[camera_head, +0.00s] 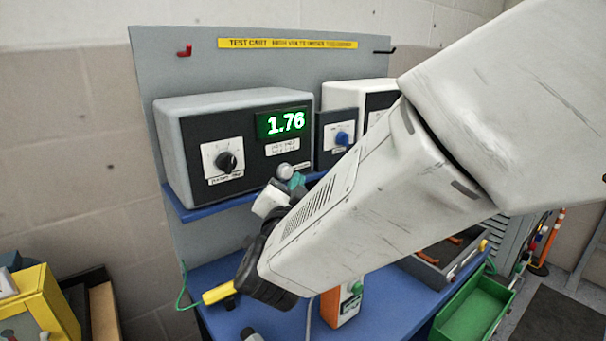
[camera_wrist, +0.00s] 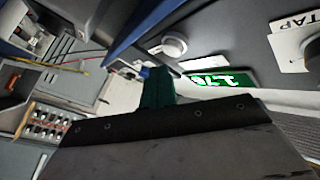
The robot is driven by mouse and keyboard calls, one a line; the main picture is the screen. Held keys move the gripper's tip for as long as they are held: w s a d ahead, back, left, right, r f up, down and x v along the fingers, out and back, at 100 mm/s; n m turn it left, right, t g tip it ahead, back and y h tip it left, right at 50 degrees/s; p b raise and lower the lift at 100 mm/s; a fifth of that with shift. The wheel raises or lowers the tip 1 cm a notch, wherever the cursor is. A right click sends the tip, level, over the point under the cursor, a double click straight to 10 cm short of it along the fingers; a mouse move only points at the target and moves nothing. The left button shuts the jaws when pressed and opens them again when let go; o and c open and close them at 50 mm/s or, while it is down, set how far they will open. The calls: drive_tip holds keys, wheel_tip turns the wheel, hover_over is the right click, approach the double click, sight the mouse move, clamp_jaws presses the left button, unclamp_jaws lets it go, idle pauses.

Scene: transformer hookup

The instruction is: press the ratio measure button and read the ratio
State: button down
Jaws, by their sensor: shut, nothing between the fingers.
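The ratio meter (camera_head: 240,105) is a grey box with a dark face on the cart's blue shelf. Its green display (camera_head: 284,123) reads 1.76; the display also shows, turned over and partly covered, in the wrist view (camera_wrist: 232,79). A pale round button (camera_head: 285,171) sits low on the meter's face below a small label, and a pale round button (camera_wrist: 174,46) shows in the wrist view. My gripper (camera_head: 296,181), with teal fingers, is shut and empty close to the button. In the wrist view the fingertips (camera_wrist: 156,72) are just beside it; I cannot tell whether they touch.
A black knob (camera_head: 227,161) is on the meter's left. A smaller box with a blue knob (camera_head: 342,138) stands to its right. A yellow-handled clip (camera_head: 219,292) and an orange handheld device (camera_head: 342,304) are on the lower blue surface. A green bin (camera_head: 470,315) is at the lower right.

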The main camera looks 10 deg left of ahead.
idle(0.4)
drive_tip(key=shift+w+a, duration=0.3)
drive_tip(key=shift+w+a, duration=0.3)
drive_tip(key=shift+a, duration=0.05)
idle(0.7)
drive_tip(key=shift+s+d, duration=0.6)
drive_tip(key=shift+d, duration=0.05)
drive_tip(key=s+d, duration=0.4)
drive_tip(key=shift+d, duration=0.25)
idle(0.4)
idle(0.4)
